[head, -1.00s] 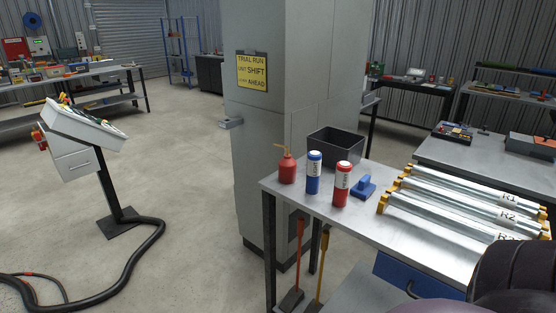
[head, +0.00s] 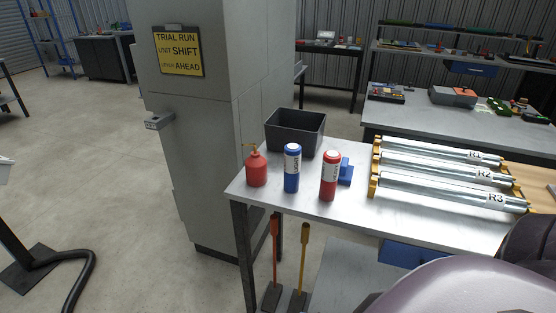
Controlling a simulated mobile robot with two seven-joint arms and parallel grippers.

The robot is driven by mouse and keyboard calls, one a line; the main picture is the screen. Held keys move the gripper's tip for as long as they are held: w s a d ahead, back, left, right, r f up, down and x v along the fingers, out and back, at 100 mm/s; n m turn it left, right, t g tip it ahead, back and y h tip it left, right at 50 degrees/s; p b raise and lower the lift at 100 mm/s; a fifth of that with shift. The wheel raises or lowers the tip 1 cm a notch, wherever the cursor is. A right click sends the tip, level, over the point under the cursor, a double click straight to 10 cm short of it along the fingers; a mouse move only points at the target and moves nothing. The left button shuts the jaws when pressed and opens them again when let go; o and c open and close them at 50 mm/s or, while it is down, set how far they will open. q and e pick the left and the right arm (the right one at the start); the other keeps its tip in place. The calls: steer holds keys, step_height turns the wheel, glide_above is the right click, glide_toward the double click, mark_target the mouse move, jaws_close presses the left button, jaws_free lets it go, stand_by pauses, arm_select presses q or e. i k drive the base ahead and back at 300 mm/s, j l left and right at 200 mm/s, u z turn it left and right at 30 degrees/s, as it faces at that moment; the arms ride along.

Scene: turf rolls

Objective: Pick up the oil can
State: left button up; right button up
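The oil can (head: 257,168) is a small red can with a thin tan spout pointing left. It stands upright at the left end of the metal table (head: 300,203). A blue canister (head: 292,169) stands just to its right, and a red canister (head: 330,176) stands further right. Neither of my grippers shows in the head view. A part of my own arm, dark and pale purple, fills the lower right corner, clear of the oil can.
A black open bin (head: 296,132) sits behind the canisters. A blue block-like tool (head: 346,171) lies right of the red canister. Long metal rollers (head: 440,170) marked R1 to R3 cover the table's right part. A grey pillar (head: 205,150) stands behind the table's left end.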

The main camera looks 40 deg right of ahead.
mark_target(255, 164)
steer(key=i+j+z, duration=0.2)
steer(key=z, duration=0.25)
steer(key=i+j+z, duration=0.35)
steer(key=z, duration=0.15)
